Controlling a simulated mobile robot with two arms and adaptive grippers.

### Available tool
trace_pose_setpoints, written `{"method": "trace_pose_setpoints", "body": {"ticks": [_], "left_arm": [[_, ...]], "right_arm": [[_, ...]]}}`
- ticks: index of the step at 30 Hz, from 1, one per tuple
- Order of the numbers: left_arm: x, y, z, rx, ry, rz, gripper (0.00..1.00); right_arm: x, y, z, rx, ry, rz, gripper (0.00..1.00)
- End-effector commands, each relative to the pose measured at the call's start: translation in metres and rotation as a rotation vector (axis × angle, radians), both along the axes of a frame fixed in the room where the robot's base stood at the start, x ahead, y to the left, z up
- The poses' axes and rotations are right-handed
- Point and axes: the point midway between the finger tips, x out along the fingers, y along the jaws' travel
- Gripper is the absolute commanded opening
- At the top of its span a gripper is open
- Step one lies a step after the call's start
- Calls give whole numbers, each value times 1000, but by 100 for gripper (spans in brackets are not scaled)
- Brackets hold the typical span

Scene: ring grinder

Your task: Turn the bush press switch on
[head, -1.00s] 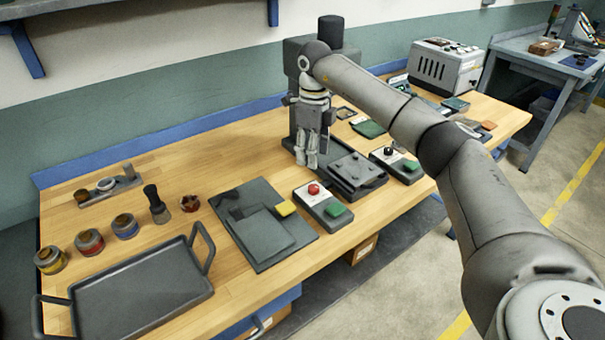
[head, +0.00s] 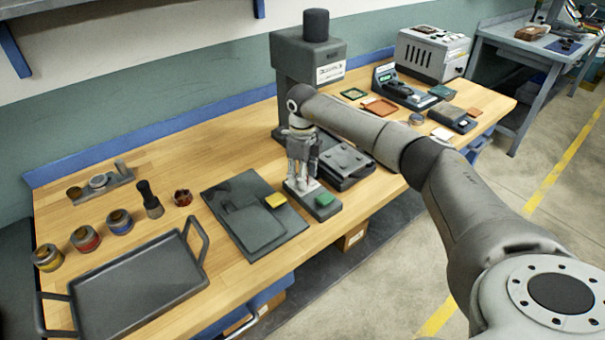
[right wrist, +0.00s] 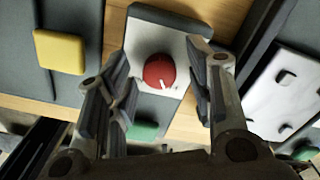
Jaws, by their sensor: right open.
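A switch box with a white plate (right wrist: 172,38), a round red knob (right wrist: 159,71) and a green button (right wrist: 143,131) lies below my right gripper in the right wrist view. In the head view its green button (head: 325,199) shows, while the gripper covers the knob. My right gripper (head: 302,183) is open, pointing down over the box. In the right wrist view its fingers stand on either side of the red knob; I cannot tell whether they touch it. The grey press (head: 305,62) with a dark cylinder on top stands behind. My left gripper is out of view.
A dark board (head: 240,190) with a yellow block (head: 275,201) lies left of the switch box. A dark flat fixture (head: 345,162) lies close on the right. A tray (head: 135,285) and several jars stand at the left. A control unit (head: 432,53) stands at the back right.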

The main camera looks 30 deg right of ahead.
Motion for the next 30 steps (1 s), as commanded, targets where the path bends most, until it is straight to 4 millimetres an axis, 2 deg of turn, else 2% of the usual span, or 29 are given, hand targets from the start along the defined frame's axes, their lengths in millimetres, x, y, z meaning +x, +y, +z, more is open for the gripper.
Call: {"method": "trace_pose_setpoints", "body": {"ticks": [2, 12, 22, 30], "left_arm": [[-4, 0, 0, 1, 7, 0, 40], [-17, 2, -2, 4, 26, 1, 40], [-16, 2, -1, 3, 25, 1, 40], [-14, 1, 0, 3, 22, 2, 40]], "right_arm": [[0, 0, 0, 0, 0, 0, 47], [0, 0, 0, 0, 0, 0, 3], [0, 0, 1, 1, -1, -43, 1], [1, 0, 1, 1, 0, -209, 1]]}}
